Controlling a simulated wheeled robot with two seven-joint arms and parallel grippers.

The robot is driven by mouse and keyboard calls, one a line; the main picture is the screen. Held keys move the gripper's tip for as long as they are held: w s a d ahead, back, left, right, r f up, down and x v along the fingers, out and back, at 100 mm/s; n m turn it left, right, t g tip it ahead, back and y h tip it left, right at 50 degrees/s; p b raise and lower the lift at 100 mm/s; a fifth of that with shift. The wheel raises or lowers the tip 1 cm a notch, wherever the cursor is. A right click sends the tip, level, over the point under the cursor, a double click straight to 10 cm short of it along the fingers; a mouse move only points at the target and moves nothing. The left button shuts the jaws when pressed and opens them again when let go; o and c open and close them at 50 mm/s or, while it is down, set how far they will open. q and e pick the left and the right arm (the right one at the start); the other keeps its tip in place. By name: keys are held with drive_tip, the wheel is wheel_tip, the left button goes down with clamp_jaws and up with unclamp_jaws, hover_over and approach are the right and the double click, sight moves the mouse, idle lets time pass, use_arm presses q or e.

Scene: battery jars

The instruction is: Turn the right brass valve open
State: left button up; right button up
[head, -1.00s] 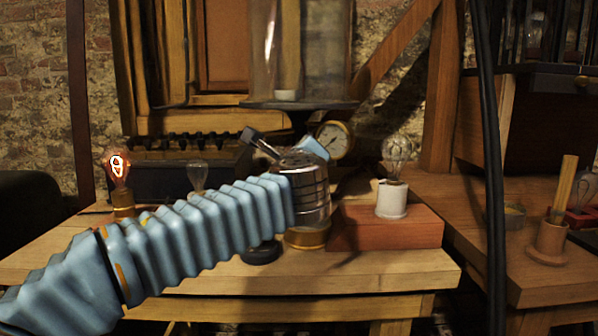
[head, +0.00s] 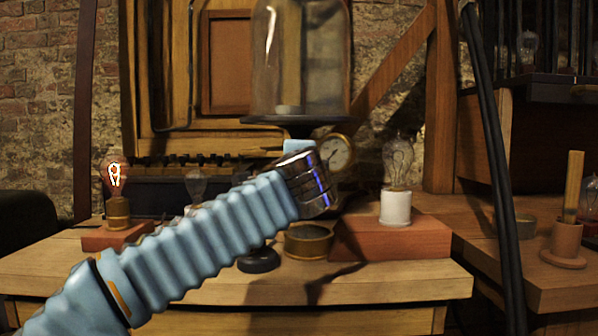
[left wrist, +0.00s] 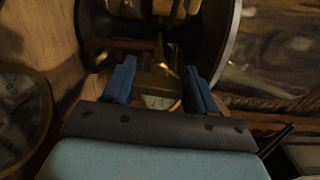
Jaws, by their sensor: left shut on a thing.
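My left gripper shows in the left wrist view (left wrist: 160,88) with its two blue fingers on either side of a brass piece (left wrist: 158,82), apparently the brass valve. It is shut on that piece. In the head view my left arm reaches in from the left, and its dark metal wrist hides most of the gripper and the valve below the bell jar plate. A small light blue part of the gripper (head: 298,146) shows above the wrist. I cannot tell how far the valve is turned. My right gripper is in neither view.
A glass bell jar (head: 300,55) stands on a dark round plate (head: 265,120). A brass-rimmed gauge (head: 336,152) is right of my wrist. A bulb in a white socket (head: 396,207) stands on a red-brown block (head: 420,240). A glowing bulb (head: 115,174) is at left.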

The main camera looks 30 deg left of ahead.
use_arm(q)
drive_tip(key=shift+a+f+n, duration=0.15)
drive_tip(key=shift+f+n, duration=0.05)
drive_tip(key=shift+n, duration=0.2)
drive_tip(key=o, duration=1)
drive_tip(key=shift+s, duration=0.1)
drive_tip(key=shift+r, duration=0.1)
drive_tip(key=shift+s, duration=0.2)
drive_tip(key=v, duration=1.3)
drive_tip(key=shift+d, duration=0.25)
